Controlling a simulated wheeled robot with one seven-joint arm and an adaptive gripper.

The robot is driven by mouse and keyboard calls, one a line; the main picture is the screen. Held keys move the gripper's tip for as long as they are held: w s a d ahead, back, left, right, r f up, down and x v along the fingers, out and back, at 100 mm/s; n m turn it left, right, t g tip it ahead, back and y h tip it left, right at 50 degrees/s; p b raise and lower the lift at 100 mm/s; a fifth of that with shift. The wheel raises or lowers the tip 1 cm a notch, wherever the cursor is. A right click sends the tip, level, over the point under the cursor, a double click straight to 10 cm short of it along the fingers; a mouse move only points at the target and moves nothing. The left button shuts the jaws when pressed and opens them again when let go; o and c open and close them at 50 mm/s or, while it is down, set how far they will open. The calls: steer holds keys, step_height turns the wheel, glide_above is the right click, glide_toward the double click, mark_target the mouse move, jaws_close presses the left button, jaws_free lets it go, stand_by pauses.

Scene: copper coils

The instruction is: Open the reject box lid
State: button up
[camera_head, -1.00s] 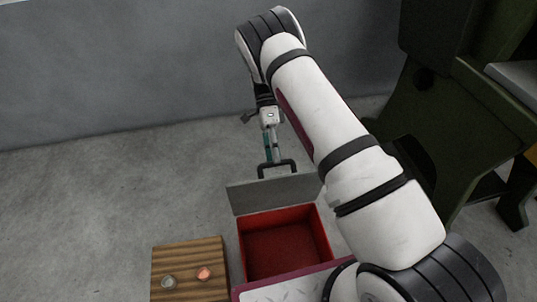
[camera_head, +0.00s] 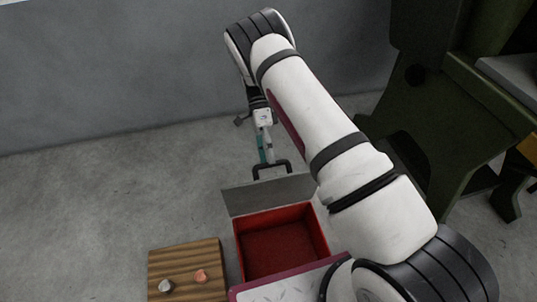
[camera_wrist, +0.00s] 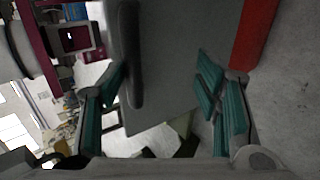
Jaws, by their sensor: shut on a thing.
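The reject box (camera_head: 283,222) is an open red box in the lower middle of the head view, its red inside showing empty. Its grey lid (camera_head: 268,194) stands raised along the box's far edge. A dark U-shaped handle (camera_head: 287,164) is on the lid's upper edge. My gripper (camera_head: 265,158) is shut on the lid handle, beyond the box, with teal finger pads. In the wrist view the grey lid (camera_wrist: 185,45), the dark handle (camera_wrist: 130,55) and a strip of the red box (camera_wrist: 254,35) show. The exact finger contact is hard to see.
A wooden block (camera_head: 187,260) with two small lumps on it stands left of the box. A dark green machine frame (camera_head: 440,150) stands at the right. A grey wall (camera_head: 110,70) runs behind. The floor (camera_head: 90,210) at the left is clear.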

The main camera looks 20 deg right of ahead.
steer(key=shift+a+f, duration=0.2)
steer(key=shift+f, duration=0.05)
steer(key=shift+v, duration=3.9)
steer(key=shift+s+d+r, duration=0.1)
steer(key=shift+s+d, duration=0.05)
steer(key=shift+d, duration=0.05)
